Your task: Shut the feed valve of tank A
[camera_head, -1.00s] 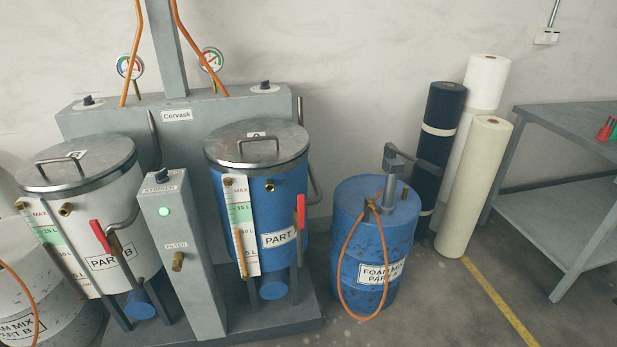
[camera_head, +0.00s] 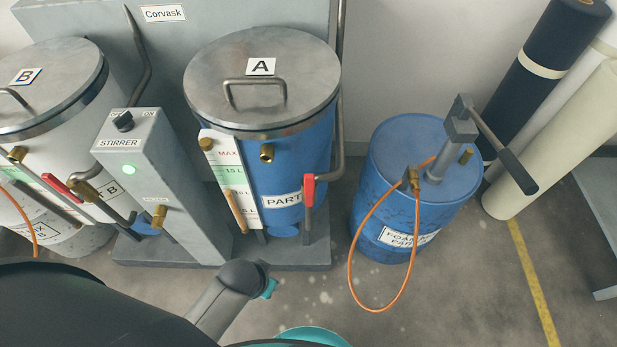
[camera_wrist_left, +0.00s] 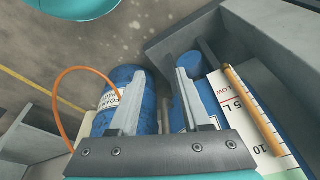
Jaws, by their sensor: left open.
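Tank A (camera_head: 290,165) is a blue drum with a grey lid marked A, standing on a grey base in the head view. A red lever handle (camera_head: 308,190) stands upright at its front right, beside a curved grey pipe (camera_head: 338,165); I take it for the feed valve. My left arm enters the head view at the bottom left, below the tank; its fingertips cannot be made out there. In the left wrist view, my left gripper (camera_wrist_left: 162,75) is open, its two fingers apart and pointing toward the blue tank. The red handle does not show there. My right gripper is not in view.
Tank B (camera_head: 120,85) has a similar red handle (camera_head: 60,186). The stirrer post (camera_head: 150,170) stands between the tanks. A blue foam drum (camera_head: 385,200) with a pump and an orange hose (camera_head: 352,275) stands right of tank A. Floor between base and drum is clear.

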